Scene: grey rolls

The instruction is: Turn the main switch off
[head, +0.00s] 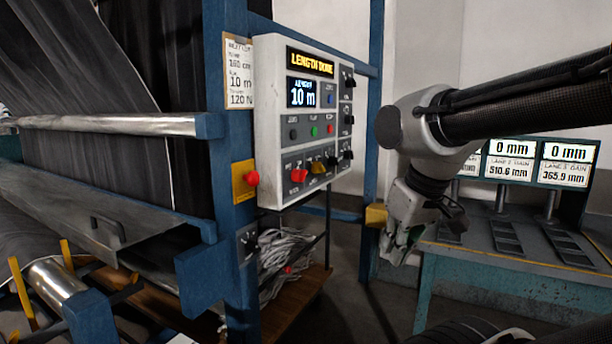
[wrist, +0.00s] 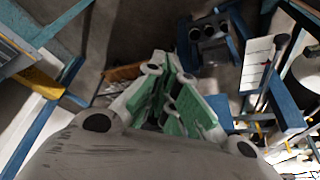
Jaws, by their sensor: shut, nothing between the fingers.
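The grey control panel (head: 268,130) stands on a blue post left of centre in the head view. Its display reads 10 m under a lit sign. A red mushroom button (head: 251,178) sits on a yellow plate beside the panel. My gripper (head: 393,256) hangs right of the panel, pointing down, apart from it. Its green-padded fingers (wrist: 172,72) are shut and empty in the wrist view.
A blue frame post (head: 371,130) rises between panel and gripper, with a yellow block (head: 376,215) close to my gripper. Displays (head: 510,165) stand on a blue-green bench (head: 480,262) at right. Dark fabric (head: 80,80) and metal rollers fill the left.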

